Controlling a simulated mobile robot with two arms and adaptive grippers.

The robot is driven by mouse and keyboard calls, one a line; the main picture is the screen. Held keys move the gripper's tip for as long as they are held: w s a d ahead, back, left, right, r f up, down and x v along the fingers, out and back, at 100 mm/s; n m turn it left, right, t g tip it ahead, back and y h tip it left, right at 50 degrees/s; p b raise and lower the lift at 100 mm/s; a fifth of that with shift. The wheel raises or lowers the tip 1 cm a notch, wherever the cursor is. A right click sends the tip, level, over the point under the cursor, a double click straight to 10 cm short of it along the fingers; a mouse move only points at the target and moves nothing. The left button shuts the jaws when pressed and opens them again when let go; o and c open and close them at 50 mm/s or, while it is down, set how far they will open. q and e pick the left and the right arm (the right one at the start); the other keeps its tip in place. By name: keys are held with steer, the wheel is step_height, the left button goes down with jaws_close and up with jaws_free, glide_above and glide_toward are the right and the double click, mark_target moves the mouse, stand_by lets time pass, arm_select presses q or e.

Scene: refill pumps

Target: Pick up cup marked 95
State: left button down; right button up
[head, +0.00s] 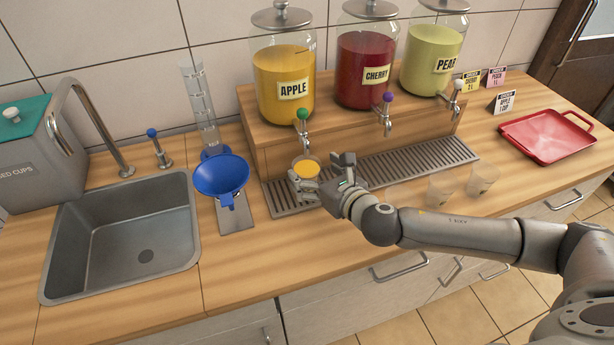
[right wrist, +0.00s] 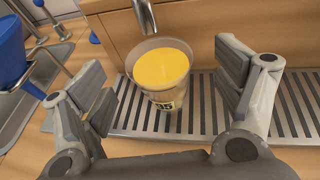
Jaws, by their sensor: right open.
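The cup (head: 306,170) holds yellow-orange liquid and stands upright on the drip grate under the apple tap. My right gripper (head: 322,177) is at the cup from the right in the head view. In the right wrist view its two fingers (right wrist: 168,92) are spread wide, one on each side of the cup, with gaps and no clear contact. My left gripper is not in view.
The apple tap (head: 303,117) hangs just above the cup. A blue funnel (head: 221,175) stands to the left beside the sink (head: 125,235). Several clear cups (head: 440,188) stand at the right, near my right arm. A red tray (head: 548,135) lies at the far right.

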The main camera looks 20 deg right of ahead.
mark_target(301, 161)
steer(key=x, duration=0.4)
steer(key=shift+w+a+r+p, duration=0.1)
steer(key=shift+a+p, duration=0.05)
steer(key=shift+p, duration=0.2)
steer(key=c, duration=1.1)
steer(key=shift+c, duration=0.3)
steer(key=shift+r, duration=0.1)
